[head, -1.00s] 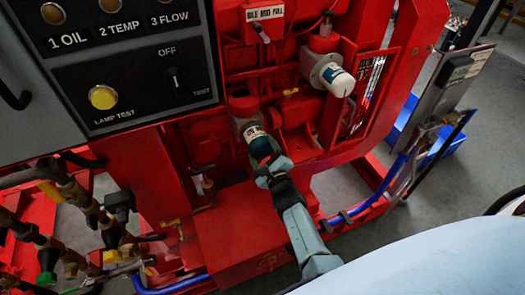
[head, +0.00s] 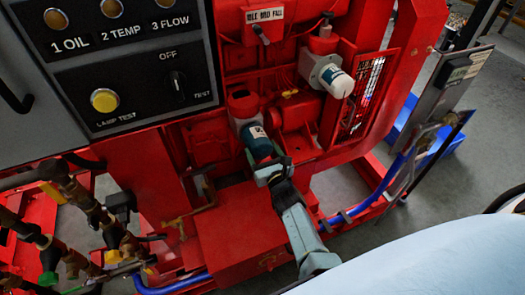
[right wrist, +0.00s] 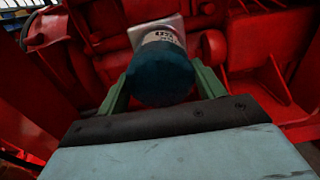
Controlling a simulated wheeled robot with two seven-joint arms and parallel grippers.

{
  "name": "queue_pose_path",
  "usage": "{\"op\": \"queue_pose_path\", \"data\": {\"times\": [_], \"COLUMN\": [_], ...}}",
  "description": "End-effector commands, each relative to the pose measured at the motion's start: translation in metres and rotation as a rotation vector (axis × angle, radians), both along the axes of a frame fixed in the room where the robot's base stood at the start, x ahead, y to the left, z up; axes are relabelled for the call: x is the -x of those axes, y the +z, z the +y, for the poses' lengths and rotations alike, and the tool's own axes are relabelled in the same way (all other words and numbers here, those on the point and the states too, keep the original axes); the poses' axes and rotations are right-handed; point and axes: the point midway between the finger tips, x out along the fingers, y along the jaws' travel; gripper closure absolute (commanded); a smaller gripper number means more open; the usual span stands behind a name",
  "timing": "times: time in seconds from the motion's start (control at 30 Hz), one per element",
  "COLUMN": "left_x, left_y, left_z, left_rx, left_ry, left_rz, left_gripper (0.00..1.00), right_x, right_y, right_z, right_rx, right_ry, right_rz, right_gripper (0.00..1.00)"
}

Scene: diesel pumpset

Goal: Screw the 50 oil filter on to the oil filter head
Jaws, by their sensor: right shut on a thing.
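The oil filter (head: 258,145) is a teal cylinder with a pale printed label, seen at the lower grey filter head (head: 241,122) on the red engine. It looks in line with that head and up against it; whether the threads are engaged cannot be told. My right gripper (head: 270,170) reaches it from below and is shut on its outer end. In the right wrist view, the filter's round dark teal end (right wrist: 160,75) lies between the two green fingers of the gripper (right wrist: 162,92), with the pale head (right wrist: 155,28) behind it. My left gripper is not in view.
A second filter (head: 337,80) with a white and teal body hangs on another head at upper right. A red slotted guard (head: 362,95) stands beside it. The control panel (head: 120,75) is at upper left. Brass valves and hoses (head: 95,215) crowd the lower left.

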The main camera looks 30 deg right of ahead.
Motion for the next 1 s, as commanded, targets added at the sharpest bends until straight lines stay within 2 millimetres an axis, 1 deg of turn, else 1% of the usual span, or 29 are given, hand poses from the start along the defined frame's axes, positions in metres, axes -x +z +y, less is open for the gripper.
{"op": "queue_pose_path", "data": {"times": [0.13, 0.17, 0.33, 0.53, 0.6, 0.83, 1.0], "left_x": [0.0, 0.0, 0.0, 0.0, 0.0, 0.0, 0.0], "left_y": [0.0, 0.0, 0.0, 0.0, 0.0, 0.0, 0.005], "left_z": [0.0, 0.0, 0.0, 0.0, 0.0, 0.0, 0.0], "left_rx": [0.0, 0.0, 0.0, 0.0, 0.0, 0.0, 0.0], "left_ry": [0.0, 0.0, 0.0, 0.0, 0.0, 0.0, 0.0], "left_rz": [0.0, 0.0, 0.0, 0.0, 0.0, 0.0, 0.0], "left_gripper": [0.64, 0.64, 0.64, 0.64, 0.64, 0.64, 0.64], "right_x": [0.001, 0.001, 0.001, 0.0, 0.001, 0.001, 0.011], "right_y": [-0.003, -0.003, -0.002, -0.001, -0.002, -0.001, 0.0], "right_z": [0.001, 0.001, 0.001, 0.001, 0.0, 0.0, 0.001], "right_rx": [0.0, 0.001, 0.002, 0.003, 0.003, 0.004, 0.003], "right_ry": [0.001, 0.002, 0.001, 0.001, 0.0, 0.0, 0.0], "right_rz": [0.005, 0.005, 0.003, 0.001, 0.006, 0.003, 0.003], "right_gripper": [0.8, 0.29, 0.07, 0.07, 0.0, 0.0, 0.0]}}
